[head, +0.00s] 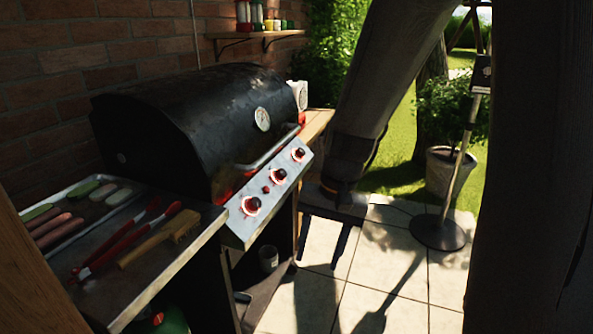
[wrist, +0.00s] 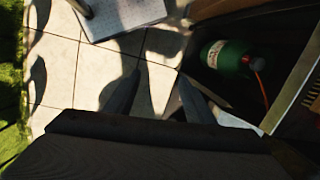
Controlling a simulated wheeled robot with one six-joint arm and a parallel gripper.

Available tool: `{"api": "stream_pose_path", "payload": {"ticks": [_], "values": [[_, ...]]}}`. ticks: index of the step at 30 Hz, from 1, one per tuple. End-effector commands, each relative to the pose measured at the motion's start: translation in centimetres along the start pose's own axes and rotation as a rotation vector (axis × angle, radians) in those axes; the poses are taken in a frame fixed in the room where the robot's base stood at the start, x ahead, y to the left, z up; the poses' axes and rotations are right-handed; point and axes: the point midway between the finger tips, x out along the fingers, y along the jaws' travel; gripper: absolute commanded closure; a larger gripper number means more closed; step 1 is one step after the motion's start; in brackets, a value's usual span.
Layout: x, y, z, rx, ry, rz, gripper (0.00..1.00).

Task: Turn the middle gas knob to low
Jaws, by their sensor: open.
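A black gas grill (head: 205,115) with a closed lid stands against the brick wall. Its slanted metal front panel carries three knobs with red-lit rings: a near knob (head: 251,204), the middle knob (head: 278,175) and a far knob (head: 298,153). A small red button (head: 267,188) sits between the near and middle knobs. I cannot read the knob markings. My gripper (head: 317,262) points down, open and empty, right of the panel and below knob height, apart from it. In the wrist view my gripper (wrist: 160,75) shows two spread fingers above paving; no knob shows there.
A side shelf holds red tongs (head: 120,245), a wooden brush (head: 160,238) and a food tray (head: 45,250). A green gas bottle (wrist: 222,58) with an orange hose stands below. A metal stand (head: 440,232) and potted plant (head: 450,180) are right.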

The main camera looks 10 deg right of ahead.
Motion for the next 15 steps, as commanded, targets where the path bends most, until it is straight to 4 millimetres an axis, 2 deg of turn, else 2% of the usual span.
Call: {"api": "stream_pose_path", "payload": {"ticks": [1,5,9,11,12,15], "values": [[0.3,-1.3,-2.0,0.127,-0.031,-0.054,0.51],[0.6,-5.1,-7.6,0.478,-0.122,-0.224,0.51],[0.5,-8.4,-15.1,0.83,-0.232,-0.427,0.51],[0.3,-9.4,-18.6,0.97,-0.283,-0.521,0.51],[0.1,-9.9,-21.0,1.058,-0.319,-0.584,0.51],[-0.5,-10.4,-26.6,1.247,-0.406,-0.736,0.51]]}}
